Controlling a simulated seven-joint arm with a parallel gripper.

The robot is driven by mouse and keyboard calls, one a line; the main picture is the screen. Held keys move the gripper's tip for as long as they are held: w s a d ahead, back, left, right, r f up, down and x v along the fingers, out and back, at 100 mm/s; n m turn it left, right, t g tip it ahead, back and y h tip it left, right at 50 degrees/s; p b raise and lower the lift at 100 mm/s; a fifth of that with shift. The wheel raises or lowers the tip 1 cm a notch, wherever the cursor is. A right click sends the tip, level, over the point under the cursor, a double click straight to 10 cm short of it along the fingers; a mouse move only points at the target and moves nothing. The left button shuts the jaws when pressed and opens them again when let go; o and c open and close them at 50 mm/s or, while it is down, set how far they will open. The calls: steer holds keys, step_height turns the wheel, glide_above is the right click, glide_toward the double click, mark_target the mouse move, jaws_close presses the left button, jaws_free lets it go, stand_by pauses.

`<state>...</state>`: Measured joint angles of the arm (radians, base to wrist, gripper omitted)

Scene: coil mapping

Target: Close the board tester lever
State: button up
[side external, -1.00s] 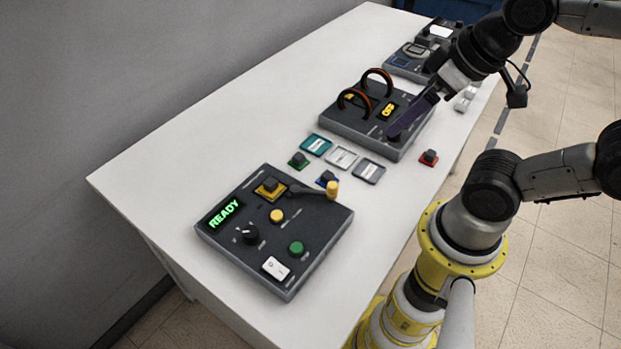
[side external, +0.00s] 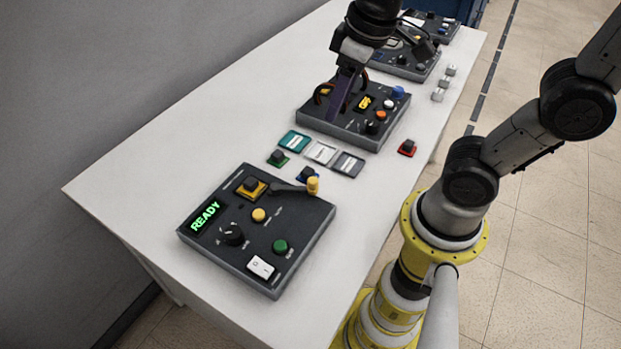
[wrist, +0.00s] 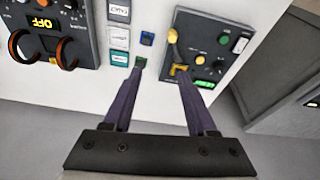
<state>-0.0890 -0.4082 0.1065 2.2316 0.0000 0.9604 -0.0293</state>
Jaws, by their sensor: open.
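The board tester (side external: 225,262) is a dark box at the front of the table, with a lit green READY display (side external: 206,216). Its dark lever (side external: 287,189) reaches from beside a yellow-framed black block (side external: 251,187) toward the right edge, ending in a yellow knob (side external: 313,186). The knob also shows in the wrist view (wrist: 172,36). My gripper (side external: 340,108) has dark purple fingers and is open and empty, above the OFF-display box, well apart from the lever. In the wrist view, my gripper (wrist: 160,70) shows both fingers apart; the right one overlaps the tester's yellow-framed area.
The box with an orange OFF display (side external: 366,103) and orange-black loops stands behind the tester. More boxes stand at the far end. The table's left side is clear.

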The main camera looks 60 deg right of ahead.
mark_target(312, 180)
steer(key=w+a+f+g, duration=0.1)
steer(key=f, duration=0.5)
steer(key=w+a+f+g, duration=0.1)
steer(key=f, duration=0.6)
steer(key=w+a+f+n, duration=0.1)
steer(key=f, duration=0.5)
steer(key=shift+w+a+f+g, duration=0.1)
steer(key=shift+w+f+g, duration=0.1)
steer(key=shift+f+g, duration=0.2)
jaws_close()
steer(key=shift+r, duration=0.1)
stand_by(0.5)
